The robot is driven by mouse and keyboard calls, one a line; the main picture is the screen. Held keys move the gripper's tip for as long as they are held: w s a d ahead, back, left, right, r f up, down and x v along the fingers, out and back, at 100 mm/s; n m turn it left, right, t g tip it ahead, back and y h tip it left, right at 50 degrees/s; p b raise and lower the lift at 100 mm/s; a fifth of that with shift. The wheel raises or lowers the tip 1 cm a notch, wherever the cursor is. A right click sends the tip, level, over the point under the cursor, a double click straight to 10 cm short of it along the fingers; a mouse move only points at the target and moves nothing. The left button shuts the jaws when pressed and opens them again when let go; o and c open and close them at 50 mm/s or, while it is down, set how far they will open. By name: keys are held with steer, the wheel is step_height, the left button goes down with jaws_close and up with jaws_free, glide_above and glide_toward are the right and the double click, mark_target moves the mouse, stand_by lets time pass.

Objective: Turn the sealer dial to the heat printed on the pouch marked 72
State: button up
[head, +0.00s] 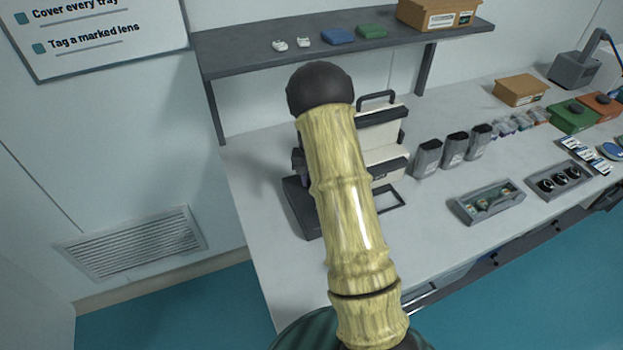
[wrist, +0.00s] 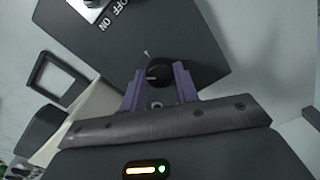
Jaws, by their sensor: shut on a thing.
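My gripper (wrist: 158,82) is at the lower middle of the wrist view, its purple fingers shut on a round black dial (wrist: 159,70). The dial sits on a dark panel of the sealer (wrist: 105,50), with a thin pale mark just above the dial. An OFF/ON switch (wrist: 92,4) is at the panel's upper left. In the head view the sealer (head: 382,128) is pale and dark with a top handle, partly hidden behind my arm. The dial is hidden there. Several small packets (head: 520,122), possibly pouches, lie at the back right; no number 72 is readable.
Three grey bins (head: 428,158) stand right of the sealer. A grey tray (head: 488,202) and a tray of round black parts (head: 560,183) lie nearer the front edge. A shelf (head: 240,55) overhangs the back. The table's front left is clear.

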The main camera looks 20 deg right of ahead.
steer(key=m, duration=0.5)
steer(key=shift+r+m+p, duration=0.1)
steer(key=shift+m+p, duration=0.2)
steer(key=shift+p, duration=0.05)
steer(key=m+p, duration=0.1)
steer(key=m, duration=0.3)
steer(key=shift+w+m, duration=0.1)
steer(key=shift+m, duration=0.3)
steer(key=o, duration=1)
steer(key=shift+c, duration=0.2)
step_height(320, 180, up, 17)
steer(key=b, duration=0.2)
steer(key=shift+r, duration=0.15)
